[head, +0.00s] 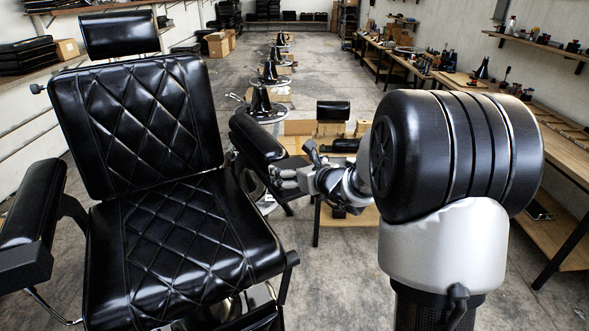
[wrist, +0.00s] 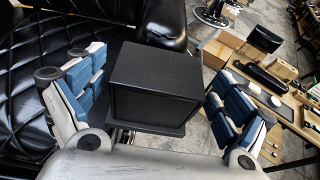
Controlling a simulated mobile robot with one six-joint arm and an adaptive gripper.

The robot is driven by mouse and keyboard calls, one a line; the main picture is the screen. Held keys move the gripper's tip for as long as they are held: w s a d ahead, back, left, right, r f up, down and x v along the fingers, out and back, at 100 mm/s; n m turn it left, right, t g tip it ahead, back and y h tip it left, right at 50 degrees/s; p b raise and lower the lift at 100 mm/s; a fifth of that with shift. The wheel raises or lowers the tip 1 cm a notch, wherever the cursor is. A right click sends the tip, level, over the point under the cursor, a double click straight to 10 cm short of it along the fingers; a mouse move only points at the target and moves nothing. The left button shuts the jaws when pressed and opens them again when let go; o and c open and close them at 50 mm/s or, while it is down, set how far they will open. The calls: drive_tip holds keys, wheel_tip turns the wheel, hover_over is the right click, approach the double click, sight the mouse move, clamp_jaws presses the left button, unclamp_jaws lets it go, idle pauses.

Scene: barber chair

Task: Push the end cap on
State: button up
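A matte black box-shaped end cap (wrist: 150,95) sits between my gripper's two fingers in the wrist view, close in front of the palm. My gripper (wrist: 157,90) has its fingers spread wide, one on each side of the cap. Narrow gaps seem to show beside it; light contact cannot be ruled out. The black armrest (wrist: 165,22) lies just beyond the cap; whether they touch is hidden. In the head view my gripper (head: 283,179) is at the front of the chair's right-hand armrest (head: 258,136), and I cannot make out the cap there.
The black barber chair (head: 180,240) fills the left, with a matching black block (head: 25,264) at the front of its left-hand armrest. A low wooden table (head: 345,216) with boxes and parts stands behind my gripper. Workbenches (head: 550,150) line the right wall.

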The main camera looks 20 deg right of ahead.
drive_tip(key=shift+o, duration=0.2)
drive_tip(key=shift+s, duration=0.1)
drive_tip(key=v, duration=1.2)
drive_tip(key=shift+f, duration=0.1)
